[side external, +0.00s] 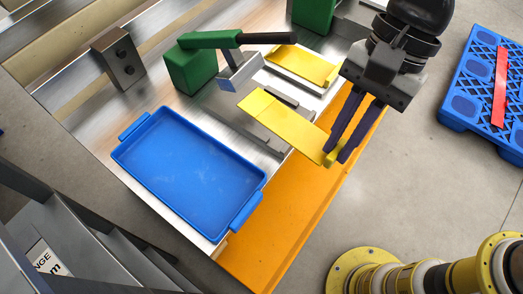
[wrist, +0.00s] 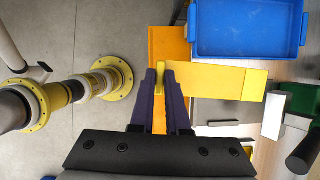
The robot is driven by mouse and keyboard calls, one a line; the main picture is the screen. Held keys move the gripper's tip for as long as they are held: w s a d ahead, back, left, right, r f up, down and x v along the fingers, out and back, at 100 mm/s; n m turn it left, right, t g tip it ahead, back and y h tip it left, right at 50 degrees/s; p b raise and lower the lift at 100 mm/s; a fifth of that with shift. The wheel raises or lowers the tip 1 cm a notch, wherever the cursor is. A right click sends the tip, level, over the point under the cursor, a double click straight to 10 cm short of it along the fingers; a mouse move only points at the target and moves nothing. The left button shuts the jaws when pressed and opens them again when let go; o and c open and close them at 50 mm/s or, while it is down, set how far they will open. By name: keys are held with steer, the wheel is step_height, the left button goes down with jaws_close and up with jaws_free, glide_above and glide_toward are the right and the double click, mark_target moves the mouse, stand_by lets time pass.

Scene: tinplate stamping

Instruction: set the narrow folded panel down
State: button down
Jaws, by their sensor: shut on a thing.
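A yellow folded panel (side external: 280,118) is held at its near right end between the dark purple fingers of my gripper (side external: 336,154). It reaches up and left from the fingers, over the metal fixture beside the blue tray. In the wrist view the panel (wrist: 220,81) extends right from the fingertips (wrist: 160,78), its end flange between them. I cannot tell whether its underside touches anything. A second yellow panel (side external: 303,66) lies on a light metal plate farther back, apart from the held one.
The blue tray (side external: 190,170) is empty, on the bench left of the held panel. An orange strip (side external: 285,205) runs along the bench edge. A green block (side external: 190,70) with a black-ended lever stands behind. A blue pallet (side external: 462,100) with a red strip lies at right.

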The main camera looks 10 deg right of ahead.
mark_target(319, 158)
steer(key=shift+n, duration=0.5)
steer(key=a, duration=0.1)
steer(key=s+a, duration=0.2)
steer(key=shift+a, duration=0.4)
steer(key=w+a+f, duration=0.2)
steer(key=a, duration=0.1)
steer(key=w+a+f, duration=0.2)
steer(key=a+f, duration=0.1)
steer(key=a, duration=0.1)
steer(key=w+a+f, duration=0.1)
steer(key=a+f, duration=0.2)
steer(key=shift+w+a+f, duration=0.25)
steer(key=shift+w+a, duration=0.15)
steer(key=shift+w+a+f, duration=0.2)
steer(key=shift+a+f, duration=0.25)
steer(key=shift+f, duration=1.65)
steer(key=shift+f, duration=0.15)
steer(key=c, duration=0.9)
jaws_free()
